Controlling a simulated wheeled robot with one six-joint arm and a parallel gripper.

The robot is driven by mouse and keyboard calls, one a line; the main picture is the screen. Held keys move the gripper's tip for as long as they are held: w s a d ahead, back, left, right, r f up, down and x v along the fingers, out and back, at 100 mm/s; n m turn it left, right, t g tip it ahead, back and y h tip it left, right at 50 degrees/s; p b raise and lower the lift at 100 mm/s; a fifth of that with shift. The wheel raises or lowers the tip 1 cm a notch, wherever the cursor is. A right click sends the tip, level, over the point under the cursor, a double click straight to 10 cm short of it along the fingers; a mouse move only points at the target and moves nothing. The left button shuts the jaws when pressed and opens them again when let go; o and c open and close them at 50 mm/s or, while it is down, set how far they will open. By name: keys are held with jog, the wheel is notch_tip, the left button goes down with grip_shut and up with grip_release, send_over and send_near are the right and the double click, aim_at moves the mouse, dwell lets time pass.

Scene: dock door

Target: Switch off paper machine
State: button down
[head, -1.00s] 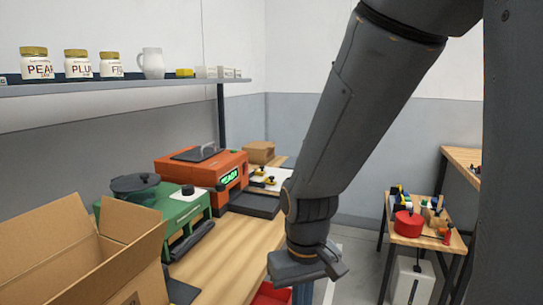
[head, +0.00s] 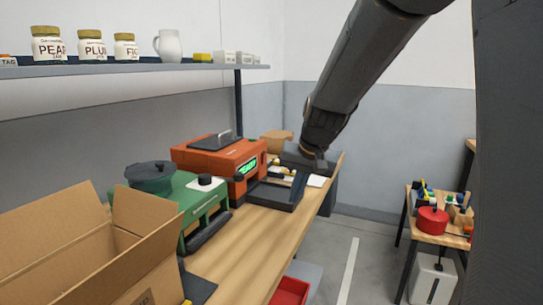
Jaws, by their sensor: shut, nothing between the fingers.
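An orange machine (head: 218,158) with a lit green display (head: 247,169) stands on the wooden bench. The display text looks like "READY". A dark handled plate lies on its top, and a dark knob shows on its front. A green machine (head: 190,196) with a black round top part and a white-based black knob (head: 205,181) stands nearer. I see no label telling which is the paper machine. My gripper (head: 308,160) is shut and empty, beyond and right of the orange machine, over the bench's far end. Its fingertips are hard to make out.
An open cardboard box (head: 95,255) fills the near left. A shelf (head: 150,70) with jars and a white jug runs above the bench. A small table (head: 437,235) with a red pot stands at right. A red bin (head: 290,291) sits below the bench edge. Floor between is clear.

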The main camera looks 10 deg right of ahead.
jog(key=w+d+r+m+t, duration=0.2)
jog(key=w+d+r+t, duration=0.1)
jog(key=w+r, duration=0.8)
jog(key=w, duration=0.3)
jog(key=shift+w+r+y+b, duration=0.15)
jog(key=shift+w+y+b, duration=0.15)
jog(key=shift+w+b, duration=0.1)
jog(key=p, duration=0.2)
send_near(266, 159)
notch_tip(266, 159, down, 4)
jog(key=w, duration=0.1)
jog(key=shift+w+a+p, duration=0.2)
jog(key=shift+w+p, duration=0.1)
jog(key=shift+w, duration=0.3)
jog(key=shift+a, duration=0.1)
jog(key=shift+w+a, duration=0.15)
jog(key=shift+r, duration=0.1)
